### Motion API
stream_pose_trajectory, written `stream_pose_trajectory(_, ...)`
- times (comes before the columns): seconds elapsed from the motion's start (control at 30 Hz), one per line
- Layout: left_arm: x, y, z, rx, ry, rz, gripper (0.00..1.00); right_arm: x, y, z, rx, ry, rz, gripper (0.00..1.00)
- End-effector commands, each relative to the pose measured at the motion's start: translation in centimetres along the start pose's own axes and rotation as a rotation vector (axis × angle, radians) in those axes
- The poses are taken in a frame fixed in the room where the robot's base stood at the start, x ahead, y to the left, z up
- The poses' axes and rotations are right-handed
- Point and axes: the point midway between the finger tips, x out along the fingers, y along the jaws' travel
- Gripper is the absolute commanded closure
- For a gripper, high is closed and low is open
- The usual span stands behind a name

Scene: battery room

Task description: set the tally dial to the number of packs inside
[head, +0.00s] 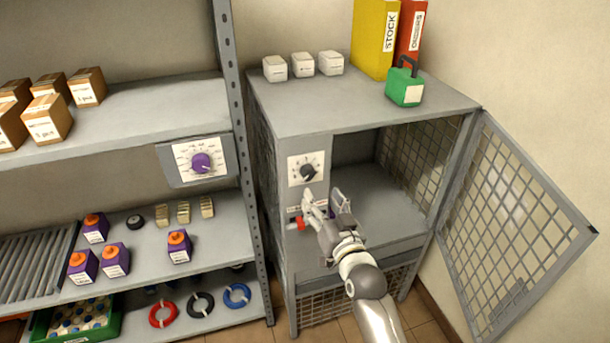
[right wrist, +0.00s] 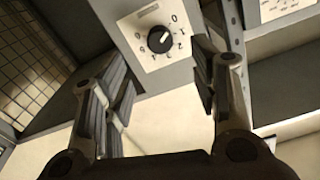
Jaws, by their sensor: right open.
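A white dial plate with a black knob (head: 308,172) is on the front panel of the grey cabinet (head: 350,110). In the right wrist view the knob (right wrist: 160,39) and some of its numbers show; the exact setting is hard to read. A second dial with a purple knob (head: 201,162) is on the shelf rack. My right gripper (head: 325,197) is open and empty, just below and to the right of the black knob, apart from it. In the right wrist view the knob lies beyond the open fingers (right wrist: 165,85). The visible cabinet inside looks bare; its left part is hidden. My left gripper is not in view.
The mesh door (head: 520,215) stands open to the right. A red part (head: 301,222) sits on the panel below the dial. A green case (head: 405,85), white boxes (head: 303,64) and binders (head: 375,35) stand on top. Purple packs (head: 115,261) are on the left rack.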

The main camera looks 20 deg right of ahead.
Motion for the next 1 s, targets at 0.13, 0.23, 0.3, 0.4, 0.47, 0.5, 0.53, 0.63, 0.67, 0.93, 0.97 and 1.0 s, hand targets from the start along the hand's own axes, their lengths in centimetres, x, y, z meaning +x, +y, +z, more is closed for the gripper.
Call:
stream_pose_trajectory(0.13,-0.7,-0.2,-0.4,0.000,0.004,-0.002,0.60,2.6,-0.1,-0.2,0.000,0.001,0.000,0.46)
stream_pose_trajectory(0.23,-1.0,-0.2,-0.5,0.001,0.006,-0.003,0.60,4.4,-0.1,-0.3,0.000,0.001,0.000,0.46)
stream_pose_trajectory(0.3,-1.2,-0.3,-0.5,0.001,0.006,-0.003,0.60,5.6,0.0,-0.2,-0.001,0.000,0.000,0.46)
stream_pose_trajectory(0.4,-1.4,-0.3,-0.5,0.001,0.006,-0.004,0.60,7.0,0.0,-0.2,-0.001,-0.001,0.000,0.46)
stream_pose_trajectory(0.47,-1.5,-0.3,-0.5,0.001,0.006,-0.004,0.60,7.7,0.0,-0.1,-0.001,-0.001,0.000,0.46)
stream_pose_trajectory(0.5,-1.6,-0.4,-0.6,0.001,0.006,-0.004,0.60,8.1,0.0,-0.1,-0.002,0.000,0.000,0.46)
stream_pose_trajectory(0.53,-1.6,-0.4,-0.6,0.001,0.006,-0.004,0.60,8.4,0.0,-0.1,-0.001,0.000,0.000,0.46)
stream_pose_trajectory(0.63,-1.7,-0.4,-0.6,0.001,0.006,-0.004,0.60,9.1,0.0,0.0,-0.001,-0.001,0.000,0.46)
stream_pose_trajectory(0.67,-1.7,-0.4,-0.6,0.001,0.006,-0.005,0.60,9.2,0.0,0.0,-0.001,-0.001,0.000,0.46)
stream_pose_trajectory(0.93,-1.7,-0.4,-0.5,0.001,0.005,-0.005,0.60,9.5,0.0,0.1,-0.001,-0.001,0.000,0.46)
stream_pose_trajectory(0.97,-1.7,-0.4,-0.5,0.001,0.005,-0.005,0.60,9.5,0.0,0.1,-0.001,-0.001,0.000,0.46)
stream_pose_trajectory(1.0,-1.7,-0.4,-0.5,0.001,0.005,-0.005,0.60,9.5,0.0,0.1,-0.001,-0.001,0.000,0.46)
